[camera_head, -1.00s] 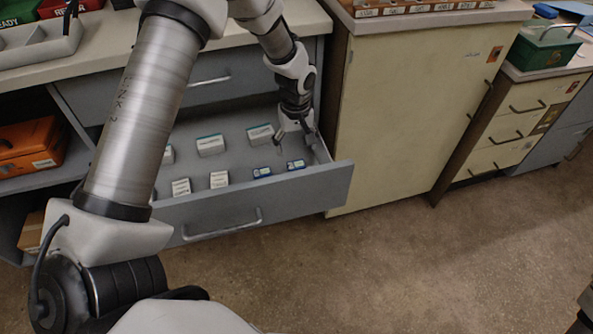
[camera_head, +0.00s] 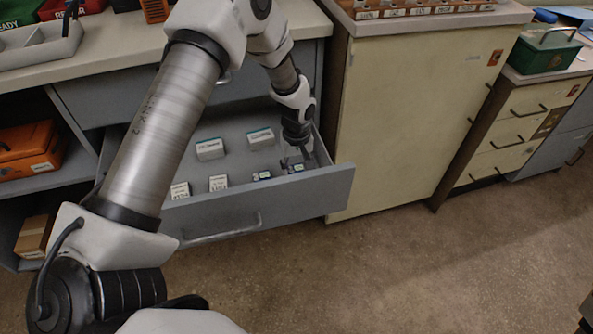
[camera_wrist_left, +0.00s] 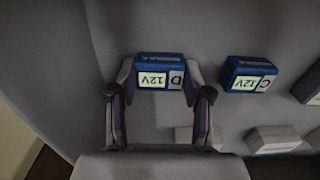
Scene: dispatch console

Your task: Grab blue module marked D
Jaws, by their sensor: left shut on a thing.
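The blue module marked D (camera_wrist_left: 160,72) has a pale label reading 12V and lies in the open drawer. In the head view it is the right-hand blue module (camera_head: 296,169), partly covered by the gripper. My left gripper (camera_wrist_left: 161,84) is shut on it, one finger against each side; in the head view the gripper (camera_head: 294,160) reaches down into the drawer's right end. A like blue module marked C (camera_wrist_left: 248,75) lies apart from it, and shows to its left in the head view (camera_head: 262,175). My right gripper is not in view.
The open grey drawer (camera_head: 270,212) has its front wall close to the modules. Several white boxes (camera_head: 210,149) stand in it to the left and behind. A cream cabinet (camera_head: 420,110) stands close on the right. An orange case (camera_head: 30,150) sits on a left shelf.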

